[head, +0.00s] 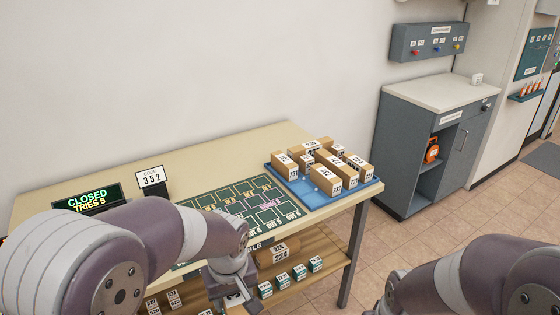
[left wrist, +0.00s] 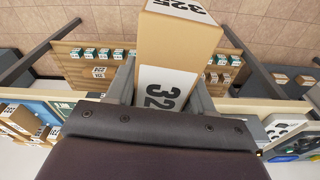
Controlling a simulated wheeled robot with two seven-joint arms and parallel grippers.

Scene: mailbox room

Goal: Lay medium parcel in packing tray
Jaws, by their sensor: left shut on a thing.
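The medium parcel (left wrist: 178,55), a brown box with white labels reading 325, is between the fingers of my left gripper (left wrist: 160,92) in the left wrist view. The gripper is shut on it. In the head view my left gripper (head: 236,292) is low in front of the table, at the bottom edge, and the parcel is mostly hidden there. The blue tray (head: 318,203) lies on the right end of the table, up and to the right of the gripper. Several labelled brown parcels stand in it, mostly toward its back and right. My right arm shows at the lower right, its fingers out of view.
A green marked mat (head: 232,203) lies left of the tray. The lower shelf (head: 318,272) holds a brown box and small teal boxes. A grey cabinet (head: 400,140) stands at right, with floor between.

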